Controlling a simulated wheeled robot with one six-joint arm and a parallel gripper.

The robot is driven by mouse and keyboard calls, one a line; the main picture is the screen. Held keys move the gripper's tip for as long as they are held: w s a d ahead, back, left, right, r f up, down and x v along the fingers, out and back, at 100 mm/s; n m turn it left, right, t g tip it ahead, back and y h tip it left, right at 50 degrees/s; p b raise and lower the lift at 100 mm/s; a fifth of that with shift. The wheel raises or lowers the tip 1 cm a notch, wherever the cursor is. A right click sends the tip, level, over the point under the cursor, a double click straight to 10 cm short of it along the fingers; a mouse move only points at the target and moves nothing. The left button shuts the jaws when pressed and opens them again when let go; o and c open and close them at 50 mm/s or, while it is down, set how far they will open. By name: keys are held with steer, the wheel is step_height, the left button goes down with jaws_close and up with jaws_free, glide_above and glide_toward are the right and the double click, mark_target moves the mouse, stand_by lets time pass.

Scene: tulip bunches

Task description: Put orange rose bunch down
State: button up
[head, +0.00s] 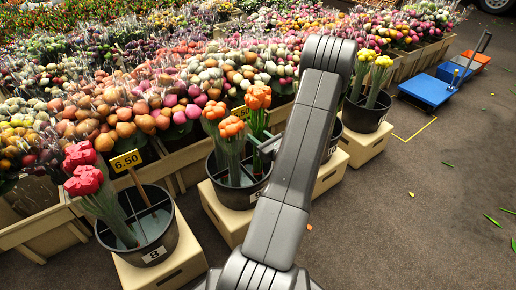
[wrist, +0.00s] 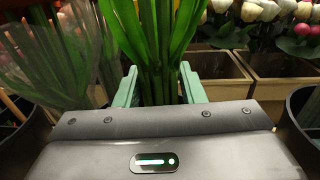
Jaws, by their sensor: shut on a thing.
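My gripper (wrist: 157,88) is shut on green stems (wrist: 155,45) in the wrist view. My gripper is mostly hidden behind my arm there. Other orange bunches (head: 232,128) stand in the same black bucket, with their wrapped stems inside. The lower end of the held stems is hidden, so I cannot tell whether it touches the bucket floor.
A bucket with yellow bunches (head: 366,118) stands at right. Flower crates fill the back. A blue platform (head: 426,91) and open floor lie at right.

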steer(key=shift+f+b, duration=0.7)
steer(key=shift+f, duration=1.15)
steer(key=shift+f, duration=0.2)
steer(key=o, duration=1.2)
steer(key=shift+r, duration=0.1)
steer(key=p+v, duration=0.2)
steer(key=v, duration=1)
steer(key=shift+r+p, duration=0.1)
steer(key=shift+p, duration=0.2)
